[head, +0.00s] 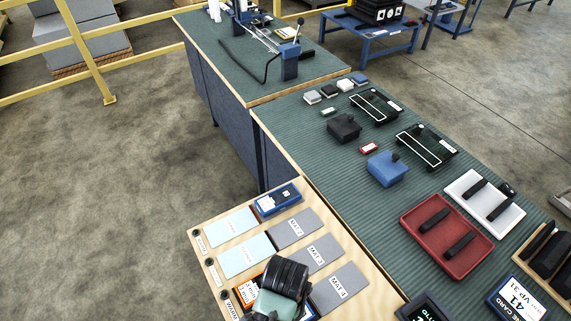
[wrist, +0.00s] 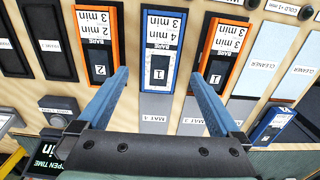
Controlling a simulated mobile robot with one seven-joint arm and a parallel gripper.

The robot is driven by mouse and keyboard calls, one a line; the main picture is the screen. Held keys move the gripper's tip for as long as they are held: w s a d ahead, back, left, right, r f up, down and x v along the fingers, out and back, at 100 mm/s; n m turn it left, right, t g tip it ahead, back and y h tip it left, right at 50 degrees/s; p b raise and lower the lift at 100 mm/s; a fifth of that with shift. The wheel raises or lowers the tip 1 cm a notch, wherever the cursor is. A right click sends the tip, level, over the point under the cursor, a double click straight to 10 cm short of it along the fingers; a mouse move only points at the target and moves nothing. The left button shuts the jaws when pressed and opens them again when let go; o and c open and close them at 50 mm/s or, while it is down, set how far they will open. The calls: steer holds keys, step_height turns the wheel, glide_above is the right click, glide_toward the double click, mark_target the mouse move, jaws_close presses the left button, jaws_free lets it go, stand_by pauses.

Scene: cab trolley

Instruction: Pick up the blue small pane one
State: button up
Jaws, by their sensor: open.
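A blue-framed pane marked BARE and 1 (wrist: 161,42) lies flat on the wooden board in the middle of the wrist view. My gripper (wrist: 160,78) is open above it, with one blue finger on each side and nothing held. Whether the fingertips touch the board is unclear. Orange-framed panes marked 2 (wrist: 96,42) and 1 (wrist: 219,52) lie to its left and right. Another blue item (wrist: 272,127) lies at the lower right; a blue item also shows at the board's far end in the head view (head: 278,199). There, my arm hides much of the near board.
The wooden board (head: 202,228) has grey mat slots (head: 318,256) and pale cleaner slots (head: 241,259). The green-topped bench (head: 330,158) beside it holds a red tray (head: 423,209), a white tray (head: 506,213), a blue box (head: 386,168) and a dark box. Open floor lies to the left.

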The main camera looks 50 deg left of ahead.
steer(key=shift+s+f+p, duration=0.1)
steer(key=shift+f+p, duration=0.2)
steer(key=shift+f, duration=3.4)
steer(key=shift+c, duration=0.3)
steer(key=shift+a, duration=0.1)
steer(key=c, duration=1.4)
